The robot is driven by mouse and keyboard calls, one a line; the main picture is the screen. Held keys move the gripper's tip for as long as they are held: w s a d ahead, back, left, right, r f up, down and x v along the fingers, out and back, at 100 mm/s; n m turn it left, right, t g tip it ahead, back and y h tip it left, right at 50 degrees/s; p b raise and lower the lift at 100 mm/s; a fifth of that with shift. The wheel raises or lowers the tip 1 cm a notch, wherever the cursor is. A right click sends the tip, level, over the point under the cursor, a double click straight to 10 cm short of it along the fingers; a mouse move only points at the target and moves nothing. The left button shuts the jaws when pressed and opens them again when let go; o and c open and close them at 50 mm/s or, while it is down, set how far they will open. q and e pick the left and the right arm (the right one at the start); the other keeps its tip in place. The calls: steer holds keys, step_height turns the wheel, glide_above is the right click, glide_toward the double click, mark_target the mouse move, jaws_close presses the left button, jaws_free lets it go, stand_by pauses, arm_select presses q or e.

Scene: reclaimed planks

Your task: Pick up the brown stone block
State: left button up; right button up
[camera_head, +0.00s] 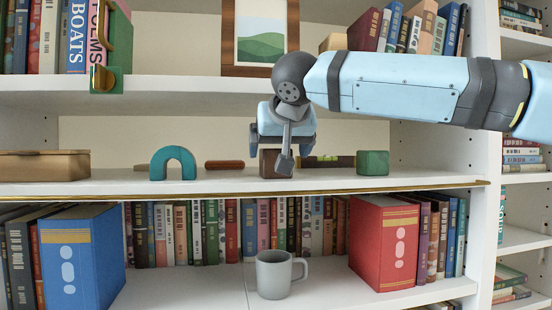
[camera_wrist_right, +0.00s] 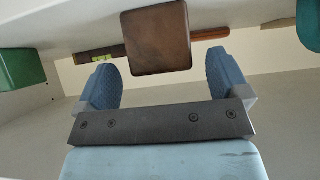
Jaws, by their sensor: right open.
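The brown stone block (camera_head: 267,164) stands on the middle shelf, partly hidden behind my right gripper (camera_head: 285,163) in the head view. In the right wrist view the brown block (camera_wrist_right: 157,42) shows its dark square face between the two blue fingers, with a gap on each side. My right gripper (camera_wrist_right: 160,70) is open and empty, in front of the block. I cannot tell how far the fingertips reach past its front face. My left gripper is in neither view.
On the same shelf are a teal arch (camera_head: 173,160), a red-brown bar (camera_head: 225,164), a green block (camera_head: 372,163) and a level (camera_head: 333,161). A grey mug (camera_head: 273,275) and books stand below. The shelf above (camera_head: 180,91) limits headroom.

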mark_target(276, 155)
steer(key=x, duration=0.4)
steer(key=shift+w+a+r+p, duration=0.15)
steer(key=shift+w+r+p, duration=0.05)
steer(key=shift+w+p, duration=0.15)
steer(key=shift+s, duration=0.15)
steer(key=shift+r, duration=0.1)
steer(key=shift+c, duration=1.3)
steer(key=c, duration=1.1)
steer(key=shift+r, duration=0.1)
